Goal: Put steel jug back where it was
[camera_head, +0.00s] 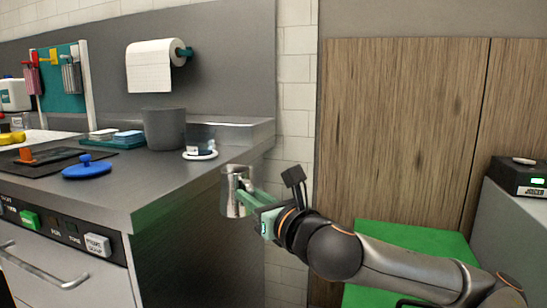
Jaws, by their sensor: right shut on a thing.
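The steel jug (231,192) is a shiny metal cylinder in the head view, held upright in the air just right of the counter's front corner. My right gripper (246,195) is shut on the jug from its right side, with greenish fingers at its wall. The jug is beside the counter edge, roughly at or a little below the level of the top in the picture; whether it touches the edge I cannot tell. My left gripper is not in view.
The grey counter (150,178) has bare room at its right front. On it stand a grey bin (163,128), a dark container on a white round base (200,155), a blue lid (87,170) and sponges (128,137). A green surface (415,243) lies right.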

